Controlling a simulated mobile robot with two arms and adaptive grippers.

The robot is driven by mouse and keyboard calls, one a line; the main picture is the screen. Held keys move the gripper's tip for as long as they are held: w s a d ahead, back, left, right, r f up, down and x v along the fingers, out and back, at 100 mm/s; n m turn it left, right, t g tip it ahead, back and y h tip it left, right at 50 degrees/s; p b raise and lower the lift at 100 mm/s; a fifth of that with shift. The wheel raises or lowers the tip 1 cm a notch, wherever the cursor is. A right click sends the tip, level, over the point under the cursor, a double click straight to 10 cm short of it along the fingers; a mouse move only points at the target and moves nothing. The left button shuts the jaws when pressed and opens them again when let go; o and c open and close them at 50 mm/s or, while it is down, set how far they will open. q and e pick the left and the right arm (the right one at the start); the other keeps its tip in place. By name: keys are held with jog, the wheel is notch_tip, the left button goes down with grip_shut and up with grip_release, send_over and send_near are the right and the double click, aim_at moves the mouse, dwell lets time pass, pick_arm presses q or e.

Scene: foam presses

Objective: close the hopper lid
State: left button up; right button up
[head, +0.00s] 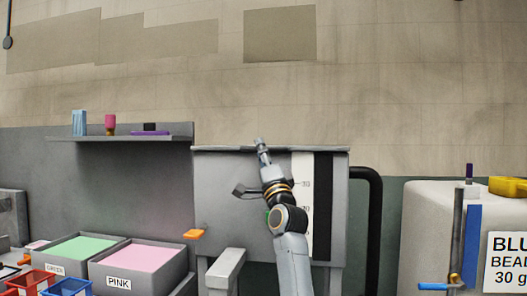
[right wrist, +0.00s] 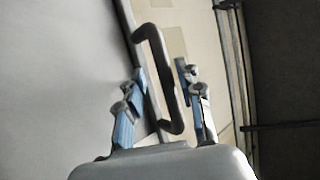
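The grey hopper (head: 235,215) stands at the middle of the head view, with a white scale and a black strip on its front. A thin dark edge (head: 320,149) runs along its top; I cannot tell how far the lid is tilted. My right gripper (head: 261,146) is at this top edge, its arm rising in front of the hopper. In the right wrist view a dark handle (right wrist: 157,60) stands off the edge of a pale grey panel (right wrist: 70,75). The right gripper's fingers (right wrist: 163,95) are apart, one on each side of the handle, with gaps showing. My left gripper is not in view.
Left of the hopper are bins marked green (head: 50,269) and pink (head: 110,282), below a shelf (head: 120,138) with small items. A black pipe (head: 375,215) bends down right of the hopper. A pale bead container (head: 425,225) stands at the far right.

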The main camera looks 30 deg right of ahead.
jog(key=shift+r, duration=0.1)
jog(key=shift+s, duration=0.15)
jog(key=v, duration=1.1)
jog(key=shift+s+f, duration=0.2)
jog(key=shift+f, duration=0.2)
